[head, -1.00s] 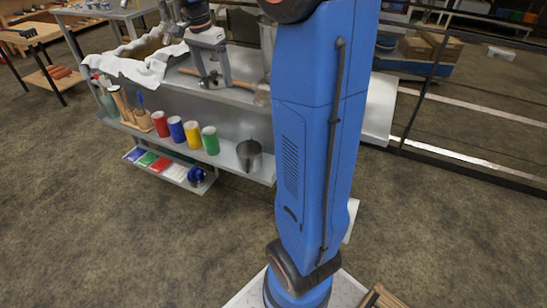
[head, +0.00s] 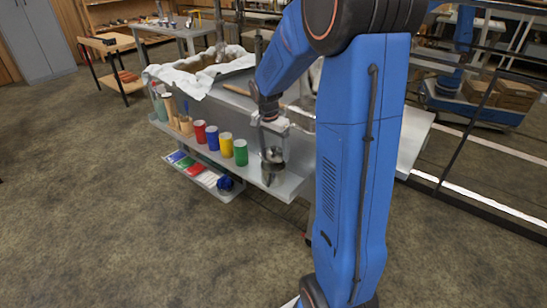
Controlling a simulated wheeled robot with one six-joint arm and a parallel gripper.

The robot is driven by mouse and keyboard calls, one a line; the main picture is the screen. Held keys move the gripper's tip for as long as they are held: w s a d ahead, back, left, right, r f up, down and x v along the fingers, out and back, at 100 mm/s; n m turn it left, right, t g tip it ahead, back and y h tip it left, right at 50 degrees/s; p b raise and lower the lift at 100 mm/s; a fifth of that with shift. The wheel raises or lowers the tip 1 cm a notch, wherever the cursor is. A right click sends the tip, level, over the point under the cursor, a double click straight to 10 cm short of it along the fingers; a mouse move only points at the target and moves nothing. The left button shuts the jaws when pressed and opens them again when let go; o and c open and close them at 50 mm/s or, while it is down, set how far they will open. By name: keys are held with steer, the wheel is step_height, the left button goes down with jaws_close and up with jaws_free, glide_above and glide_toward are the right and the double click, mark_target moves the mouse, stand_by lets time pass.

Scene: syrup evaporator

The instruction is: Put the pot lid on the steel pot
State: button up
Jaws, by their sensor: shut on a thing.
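My gripper (head: 274,145) is in the head view at the right end of the grey ledge, pointing down. It is shut on what looks like the pot lid (head: 274,156), a small dark-grey metal piece just above or at the steel pot (head: 269,177). The pot stands on the ledge, right of the green can. The fingers and the lid hide part of the pot's rim. I cannot tell whether the lid touches the pot.
Red, blue, yellow and green cans (head: 240,152) stand in a row left of the pot. A lower shelf (head: 207,178) holds coloured packets and a blue item. A white cloth (head: 190,80) drapes the counter behind. The floor in front is clear.

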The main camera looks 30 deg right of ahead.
mark_target(272, 152)
steer(key=shift+f, duration=1.9)
steer(key=shift+f, duration=0.35)
steer(key=o, duration=1.1)
steer(key=r, duration=0.3)
steer(key=a+r, duration=0.1)
steer(key=r, duration=0.7)
steer(key=shift+s+a+r, duration=0.2)
steer(key=shift+a, duration=0.1)
steer(key=s+a+r+n+t, duration=0.1)
steer(key=s+a+r+n, duration=0.25)
steer(key=s, duration=0.35)
steer(key=s+a+r+n+t, duration=0.1)
steer(key=s+a+r+n, duration=0.3)
steer(key=s, duration=0.3)
steer(key=shift+s+a+f+n+t+y, duration=0.3)
steer(key=shift+s+a+n, duration=0.85)
steer(key=shift+s, duration=1.5)
steer(key=shift+s+a+f+n+t+y, duration=0.35)
steer(key=shift+s+a+n, duration=0.7)
steer(key=shift+s, duration=1.55)
steer(key=shift+s+a+f+n+t+y, duration=0.35)
steer(key=shift+s+a+n, duration=0.8)
steer(key=shift+s, duration=1.5)
